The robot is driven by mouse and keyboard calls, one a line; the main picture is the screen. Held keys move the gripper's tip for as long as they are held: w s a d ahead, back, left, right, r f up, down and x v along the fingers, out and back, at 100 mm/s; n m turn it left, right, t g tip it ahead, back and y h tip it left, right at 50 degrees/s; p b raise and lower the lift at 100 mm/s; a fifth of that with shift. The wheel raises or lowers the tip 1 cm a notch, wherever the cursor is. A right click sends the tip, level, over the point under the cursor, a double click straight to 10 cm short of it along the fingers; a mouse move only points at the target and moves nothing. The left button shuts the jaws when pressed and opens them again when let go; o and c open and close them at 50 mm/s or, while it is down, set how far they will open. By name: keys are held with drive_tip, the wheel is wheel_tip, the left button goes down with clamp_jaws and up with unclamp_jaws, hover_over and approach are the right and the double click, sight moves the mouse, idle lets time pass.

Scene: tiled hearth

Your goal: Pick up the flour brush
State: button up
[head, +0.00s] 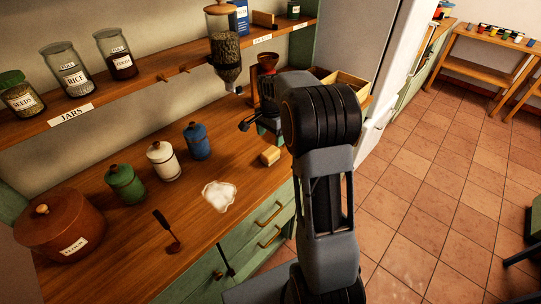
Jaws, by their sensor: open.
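What looks like the flour brush, a small pale wooden block (270,156), lies on the wooden counter (205,232) to the left of my arm. A patch of white flour (218,195) lies on the counter to its lower left. My gripper (257,127) appears to show as dark parts just left of my arm's upper joint, above the block in the picture. It is open and looks empty, apart from the block. My arm hides some of it, and it overlaps the dark mill behind.
A dark-handled tool (167,231) lies near the front edge. A brown flour crock (62,229) and green (125,184), white (163,161) and blue (197,141) canisters line the counter. A red-topped mill (267,64) stands behind the gripper. A jar shelf (150,82) hangs above.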

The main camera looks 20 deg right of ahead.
sight(270, 151)
drive_tip(key=shift+a+f+p, duration=0.1)
drive_tip(key=shift+f+p, duration=0.45)
drive_tip(key=shift+f, duration=4)
drive_tip(key=shift+c, duration=0.2)
drive_tip(key=c, duration=1)
drive_tip(key=shift+r, duration=0.15)
